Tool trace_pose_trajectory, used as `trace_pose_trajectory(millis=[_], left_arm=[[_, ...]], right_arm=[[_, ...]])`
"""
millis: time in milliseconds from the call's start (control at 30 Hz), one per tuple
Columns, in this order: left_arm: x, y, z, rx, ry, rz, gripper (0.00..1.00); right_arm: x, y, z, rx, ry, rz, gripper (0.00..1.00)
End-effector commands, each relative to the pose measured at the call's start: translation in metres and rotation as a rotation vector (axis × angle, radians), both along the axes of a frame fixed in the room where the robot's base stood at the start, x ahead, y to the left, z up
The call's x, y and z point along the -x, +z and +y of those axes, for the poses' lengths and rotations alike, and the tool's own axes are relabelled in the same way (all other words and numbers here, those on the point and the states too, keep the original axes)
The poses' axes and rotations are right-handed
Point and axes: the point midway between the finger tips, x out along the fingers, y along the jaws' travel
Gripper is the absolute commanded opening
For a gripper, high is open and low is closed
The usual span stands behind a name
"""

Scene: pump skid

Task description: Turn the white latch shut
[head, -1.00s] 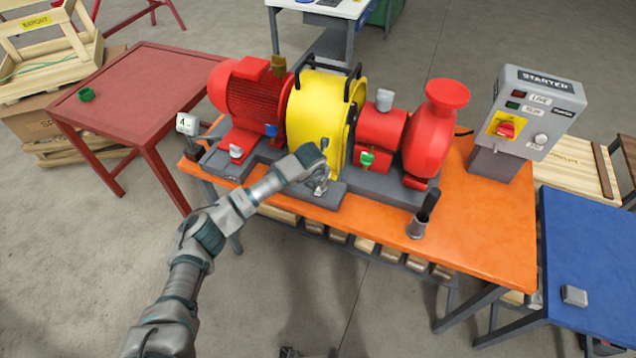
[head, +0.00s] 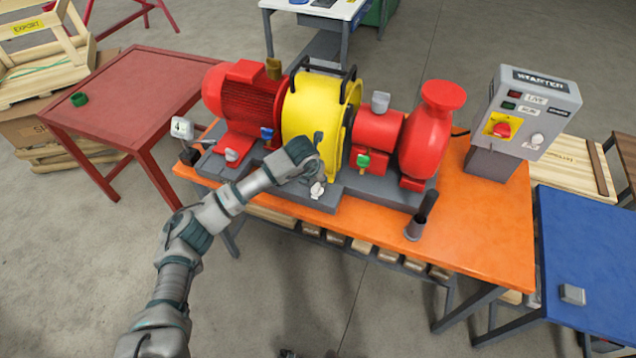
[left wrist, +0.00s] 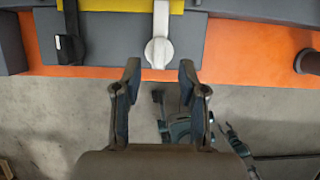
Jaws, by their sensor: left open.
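The white latch (head: 317,189) sits at the front foot of the yellow guard (head: 303,110) on the pump's grey base. In the left wrist view the white latch (left wrist: 159,52) has a round white head and a pale lever running up towards the yellow guard. My left gripper (head: 313,176) is just above the latch in the head view, its fingers partly hidden by its own wrist. In the left wrist view my left gripper (left wrist: 160,70) is open and empty, with the latch head centred just beyond its fingertips. My right gripper is not in view.
A black latch (left wrist: 70,48) lies left of the white one in the wrist view. A red motor (head: 245,98) and red pump (head: 428,135) flank the guard. A dark-handled tool stands in a grey holder (head: 415,229) at the orange bench's (head: 480,235) front edge.

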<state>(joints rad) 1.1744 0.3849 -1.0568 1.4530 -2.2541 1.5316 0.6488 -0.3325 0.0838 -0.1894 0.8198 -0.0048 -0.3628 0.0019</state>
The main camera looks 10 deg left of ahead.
Motion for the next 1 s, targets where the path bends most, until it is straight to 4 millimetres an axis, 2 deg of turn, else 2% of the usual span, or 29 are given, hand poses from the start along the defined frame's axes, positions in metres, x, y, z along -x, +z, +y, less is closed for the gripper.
trace_pose_trajectory(millis=[100, 333, 900, 1000], left_arm=[[0.009, 0.026, 0.001, 0.001, -0.001, -0.004, 0.42], [0.020, 0.054, 0.003, 0.001, -0.001, -0.001, 0.42], [0.022, 0.058, 0.003, 0.001, -0.002, 0.001, 0.42], [0.026, 0.054, -0.006, 0.033, -0.024, 0.007, 0.42]], right_arm=[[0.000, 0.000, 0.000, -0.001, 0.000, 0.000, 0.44], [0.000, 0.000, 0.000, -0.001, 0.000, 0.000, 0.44], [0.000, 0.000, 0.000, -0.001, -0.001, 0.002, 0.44], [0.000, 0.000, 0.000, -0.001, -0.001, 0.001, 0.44]])
